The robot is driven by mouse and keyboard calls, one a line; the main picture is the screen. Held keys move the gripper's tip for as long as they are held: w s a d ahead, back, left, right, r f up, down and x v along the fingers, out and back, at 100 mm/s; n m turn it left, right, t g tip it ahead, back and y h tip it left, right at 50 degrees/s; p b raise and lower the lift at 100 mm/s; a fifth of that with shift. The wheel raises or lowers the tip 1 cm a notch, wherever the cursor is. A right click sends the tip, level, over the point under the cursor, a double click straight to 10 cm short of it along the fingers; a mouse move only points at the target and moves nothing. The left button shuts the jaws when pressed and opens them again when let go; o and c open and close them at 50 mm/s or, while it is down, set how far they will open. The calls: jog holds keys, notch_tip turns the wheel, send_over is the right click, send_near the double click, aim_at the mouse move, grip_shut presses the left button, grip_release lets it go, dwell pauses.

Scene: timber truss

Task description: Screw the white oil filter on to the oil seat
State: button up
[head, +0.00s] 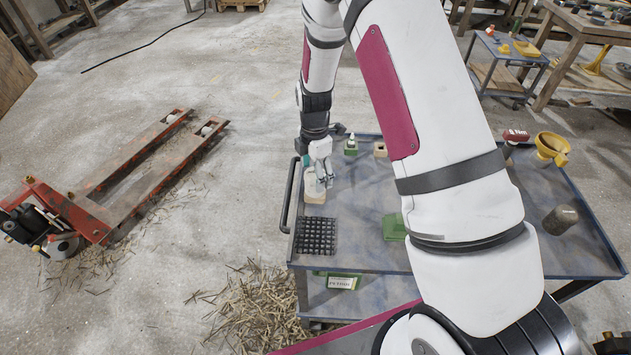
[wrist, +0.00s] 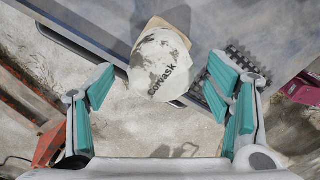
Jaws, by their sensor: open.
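The white oil filter (wrist: 162,62), with dark smudges and the lettering "Corvask", shows in the wrist view. It is between the spread fingers of my gripper (wrist: 163,88), with a gap on each side. A tan wooden block (wrist: 160,22) shows at its far edge. I cannot tell for sure which thing is the oil seat; a green part (head: 394,228) is partly hidden behind my arm.
A red pallet jack (head: 120,190) stands left on the floor.

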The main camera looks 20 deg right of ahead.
jog(key=shift+s+f+p, duration=0.1)
jog(key=shift+f+p, duration=0.3)
jog(key=shift+f, duration=1.9)
jog(key=shift+c, duration=0.2)
jog(key=c, duration=1.4)
